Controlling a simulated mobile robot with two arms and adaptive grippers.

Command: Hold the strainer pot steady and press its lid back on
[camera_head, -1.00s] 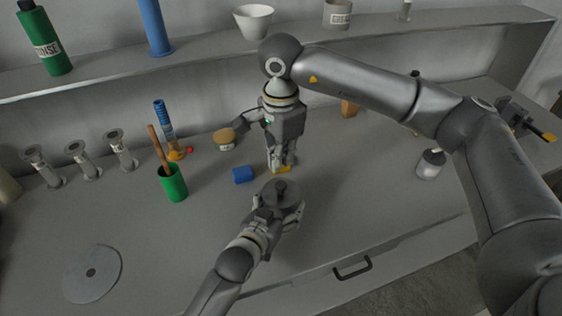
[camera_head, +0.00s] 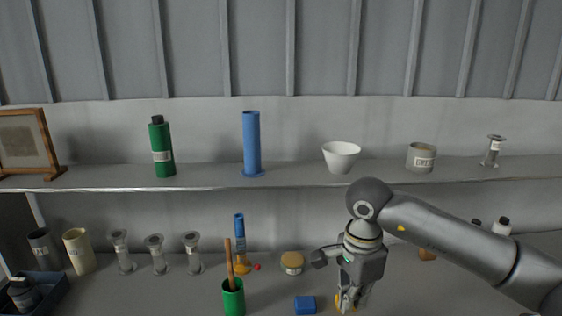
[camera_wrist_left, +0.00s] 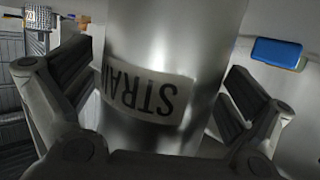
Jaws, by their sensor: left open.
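The strainer pot (camera_wrist_left: 165,75) fills the middle of the left wrist view as a shiny metal cylinder. Its pale label, with letters starting "STRAI", appears upside down. My left gripper (camera_wrist_left: 165,105) is open, with one finger on each side of the pot; I cannot tell whether they touch it. The pot's lid is out of view now, as are the pot and left gripper in the head view. My right gripper (camera_head: 350,302) points down at the bottom edge of the head view; its finger opening is unclear.
A blue block (camera_head: 304,305) lies left of my right gripper and also shows in the left wrist view (camera_wrist_left: 277,52). A green cup (camera_head: 233,298) with a stick, a tan-lidded jar (camera_head: 292,262) and several metal flanged pieces stand behind. A shelf (camera_head: 290,180) spans above.

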